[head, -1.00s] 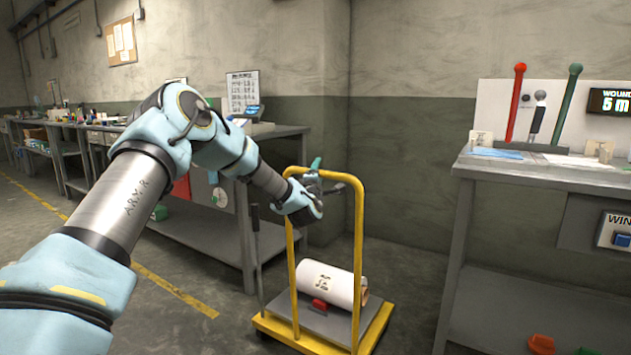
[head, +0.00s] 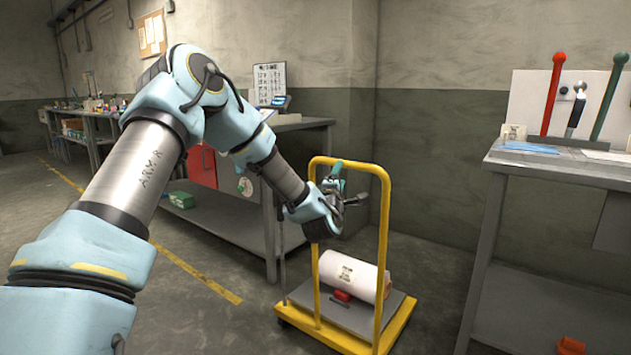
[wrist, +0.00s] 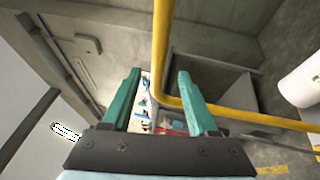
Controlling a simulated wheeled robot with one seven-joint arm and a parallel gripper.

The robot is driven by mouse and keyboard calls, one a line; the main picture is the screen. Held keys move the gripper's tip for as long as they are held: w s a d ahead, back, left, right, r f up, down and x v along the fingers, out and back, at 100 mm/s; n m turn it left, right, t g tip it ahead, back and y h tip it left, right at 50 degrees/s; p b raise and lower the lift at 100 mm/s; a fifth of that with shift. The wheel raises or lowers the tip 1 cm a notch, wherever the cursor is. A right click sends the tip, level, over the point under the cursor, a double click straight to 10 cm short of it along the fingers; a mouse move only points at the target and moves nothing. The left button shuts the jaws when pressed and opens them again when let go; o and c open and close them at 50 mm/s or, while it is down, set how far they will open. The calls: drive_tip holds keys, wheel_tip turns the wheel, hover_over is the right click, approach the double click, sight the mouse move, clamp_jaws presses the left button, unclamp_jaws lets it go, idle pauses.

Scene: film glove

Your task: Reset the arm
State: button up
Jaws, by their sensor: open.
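My arm (head: 150,160) reaches from the lower left toward the yellow cart handle (head: 384,235). My gripper (head: 338,175) is at the height of the handle's top bar, in front of or beside it; the head view does not settle which. In the wrist view my gripper (wrist: 160,88) has its two green fingers apart with nothing held between them. The yellow bar (wrist: 160,60) passes behind the fingers there, and I cannot tell whether it touches them.
The yellow cart (head: 345,310) carries a white roll (head: 350,275) and a small red object (head: 341,296). A grey workbench (head: 240,220) stands behind my arm. Another bench (head: 560,165) with red and green levers stands at right. Floor at lower left is clear.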

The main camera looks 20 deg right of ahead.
drive_tip(key=s+a+f+m+g+y, duration=0.1)
drive_tip(key=a+f+m+g+y, duration=0.2)
drive_tip(key=a, duration=0.6)
drive_tip(key=s+a+f+m+g+y, duration=0.1)
drive_tip(key=a+f+m+g+y, duration=0.2)
drive_tip(key=a, duration=0.7)
drive_tip(key=s+a+f+m+g+y, duration=0.15)
drive_tip(key=a+f+m, duration=0.25)
drive_tip(key=a, duration=0.5)
drive_tip(key=s+a+m+g+y, duration=0.2)
drive_tip(key=s+a+g+y, duration=0.35)
drive_tip(key=s+a, duration=1.25)
wheel_tip(320, 180, up, 19)
drive_tip(key=a+g+p, duration=0.1)
drive_tip(key=p, duration=1.9)
drive_tip(key=shift+a+r+h, duration=0.2)
drive_tip(key=shift+a+h, duration=0.2)
